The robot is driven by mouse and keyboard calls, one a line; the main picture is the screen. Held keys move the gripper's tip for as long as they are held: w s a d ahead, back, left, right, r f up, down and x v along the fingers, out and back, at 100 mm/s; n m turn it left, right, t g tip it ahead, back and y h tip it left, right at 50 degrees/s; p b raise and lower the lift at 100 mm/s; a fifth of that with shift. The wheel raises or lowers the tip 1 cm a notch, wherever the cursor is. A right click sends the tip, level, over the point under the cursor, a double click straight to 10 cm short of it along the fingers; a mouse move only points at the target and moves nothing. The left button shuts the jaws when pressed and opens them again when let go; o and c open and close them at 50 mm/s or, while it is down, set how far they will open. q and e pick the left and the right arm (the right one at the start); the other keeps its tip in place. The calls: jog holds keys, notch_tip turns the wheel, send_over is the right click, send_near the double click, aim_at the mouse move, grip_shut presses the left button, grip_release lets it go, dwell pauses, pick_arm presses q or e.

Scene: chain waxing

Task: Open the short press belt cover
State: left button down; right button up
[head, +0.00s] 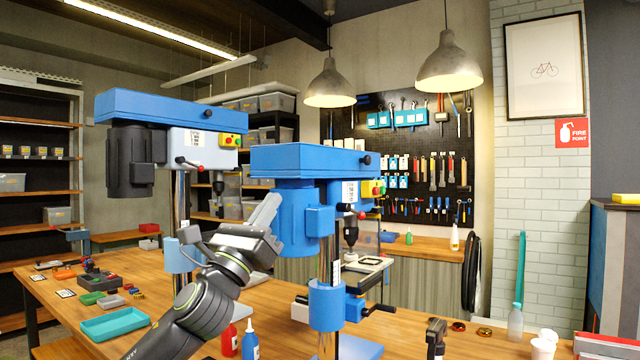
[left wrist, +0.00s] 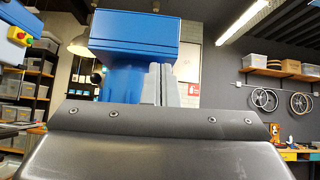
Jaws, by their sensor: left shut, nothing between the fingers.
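Two drill presses stand on the wooden bench. The shorter one, nearer, has a blue belt cover (head: 315,160) lying flat on its head, with a black knob on its right end. The cover also shows large in the left wrist view (left wrist: 135,33). Below it hangs the blue motor (head: 300,212). My left gripper (head: 268,208) is shut and empty, in front of the motor's left side and lower than the cover. Its grey fingertips (left wrist: 160,84) point up towards the cover in the left wrist view; whether they touch anything is unclear. My right gripper is not in view.
The taller press with its own blue cover (head: 165,107) stands behind, to the left. A teal tray (head: 112,323) and small parts lie on the bench at left. Red and blue bottles (head: 250,340) stand near the short press's base. Lamps (head: 449,68) hang above.

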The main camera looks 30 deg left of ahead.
pick_arm(q)
jog(key=shift+m+h, duration=0.3)
jog(key=p+x, duration=0.2)
jog(key=x, duration=0.1)
jog(key=s+r+p+x, duration=0.1)
jog(key=p+x, duration=0.1)
jog(key=x, duration=0.1)
jog(key=p+x, duration=0.2)
jog(key=x, duration=0.1)
jog(key=shift+w+d+r, duration=0.1)
jog(key=shift+w+r, duration=0.05)
jog(key=shift+r, duration=0.3)
jog(key=shift+w, duration=0.15)
